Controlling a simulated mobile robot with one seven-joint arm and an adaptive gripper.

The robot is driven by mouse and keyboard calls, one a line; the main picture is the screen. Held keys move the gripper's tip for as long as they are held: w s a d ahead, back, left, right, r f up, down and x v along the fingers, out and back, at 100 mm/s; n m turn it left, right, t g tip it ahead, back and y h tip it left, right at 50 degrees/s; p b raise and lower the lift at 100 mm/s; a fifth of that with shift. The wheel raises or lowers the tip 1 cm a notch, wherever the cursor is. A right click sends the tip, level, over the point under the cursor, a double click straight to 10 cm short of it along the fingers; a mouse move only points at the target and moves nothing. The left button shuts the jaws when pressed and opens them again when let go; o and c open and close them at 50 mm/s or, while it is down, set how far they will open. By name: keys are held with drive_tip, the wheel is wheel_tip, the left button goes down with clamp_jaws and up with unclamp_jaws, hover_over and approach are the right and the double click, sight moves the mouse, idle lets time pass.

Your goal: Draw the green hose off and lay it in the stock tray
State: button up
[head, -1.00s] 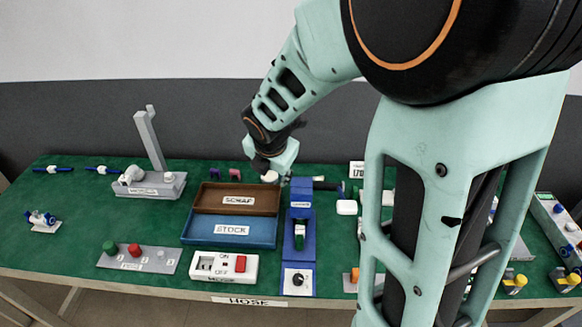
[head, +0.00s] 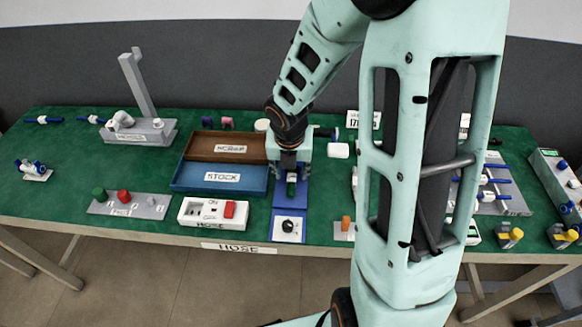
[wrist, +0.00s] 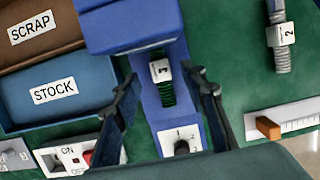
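The green hose (head: 291,188) is a short ribbed piece on the blue stand (head: 289,211). In the wrist view the green hose (wrist: 167,95) carries a white tag marked 3, and its upper end meets a blue block (wrist: 125,22). My gripper (head: 290,172) is over the stand. In the wrist view its two dark fingers (wrist: 163,82) are spread apart, one on each side of the hose, with gaps visible. The blue stock tray (head: 190,187) is left of the stand; it also shows in the wrist view (wrist: 88,76), and its visible part looks empty.
The brown scrap tray (head: 195,151) adjoins the stock tray behind. A white switch box (head: 206,215) is in front of the trays. A dial marked 1 and 2 (wrist: 182,146) is at the stand's front. Another hose tagged 2 (wrist: 281,38) is to the right.

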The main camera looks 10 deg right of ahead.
sight(291, 188)
drive_tip(key=shift+b+x, duration=0.35)
drive_tip(key=shift+x, duration=1.05)
drive_tip(key=shift+c, duration=0.2)
clamp_jaws()
drive_tip(key=shift+s, duration=0.1)
drive_tip(key=shift+s+a, duration=0.25)
drive_tip(key=shift+s, duration=0.55)
drive_tip(key=shift+s+a, duration=0.25)
drive_tip(key=shift+s, duration=0.55)
drive_tip(key=shift+r, duration=0.1)
drive_tip(key=shift+r+p, duration=2.95)
drive_tip(key=shift+p, duration=0.3)
